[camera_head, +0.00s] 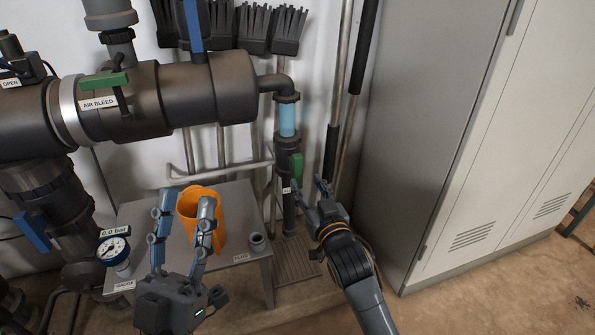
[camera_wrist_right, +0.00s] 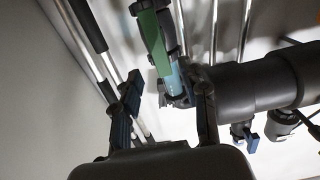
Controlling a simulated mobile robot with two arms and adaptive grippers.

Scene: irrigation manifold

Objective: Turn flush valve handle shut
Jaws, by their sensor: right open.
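The green flush valve handle (camera_head: 297,167) is on the vertical pipe (camera_head: 287,150) below the clear blue section. It appears upright, roughly along the pipe. In the right wrist view the green handle (camera_wrist_right: 153,40) shows beyond the fingertips, near the top centre. My right gripper (camera_head: 312,187) is open and empty, just right of and slightly below the handle, with no clear contact. Its spread fingers also show in the right wrist view (camera_wrist_right: 165,105). My left gripper (camera_head: 187,203) is open, its fingers in front of the orange jug (camera_head: 213,192); whether they touch it is unclear.
A small table (camera_head: 238,200) bears the jug, a gauge (camera_head: 113,249) and a dark plug (camera_head: 257,241). A grey cabinet (camera_head: 420,120) stands close right of my right arm. A floor drain (camera_head: 297,266) lies below the pipe.

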